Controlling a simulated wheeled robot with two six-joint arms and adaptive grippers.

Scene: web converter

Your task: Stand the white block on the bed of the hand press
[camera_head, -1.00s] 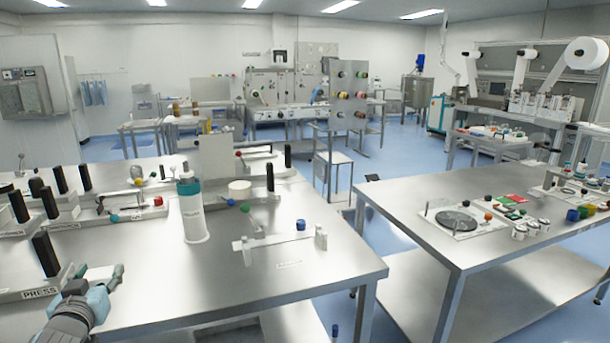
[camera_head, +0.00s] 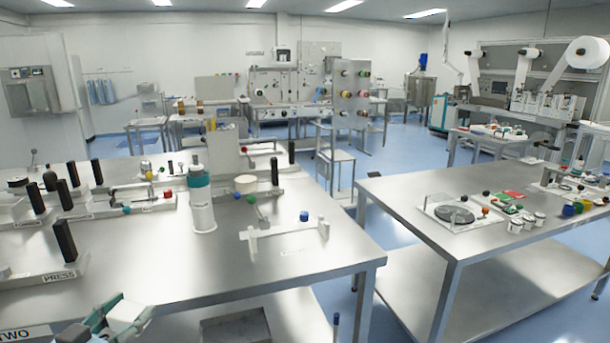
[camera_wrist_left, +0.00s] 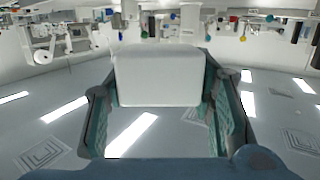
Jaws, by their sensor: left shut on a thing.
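My left gripper (camera_head: 128,312) is at the bottom left of the head view, over the front edge of the near table. It is shut on the white block (camera_head: 124,314), which shows between its teal fingers. In the left wrist view the white block (camera_wrist_left: 158,75) fills the space between the two green fingers of the left gripper (camera_wrist_left: 160,85). The hand press (camera_head: 65,243), with a black upright handle and a PRESS label, stands at the left of the table. Its pale bed (camera_head: 35,277) lies low beside the handle. The gripper is apart from the press, nearer me and to the right.
A white bottle with a teal cap (camera_head: 202,205) stands mid-table. A white bracket fixture (camera_head: 290,232) is to its right. Several black-handled stations (camera_head: 68,195) line the left side.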

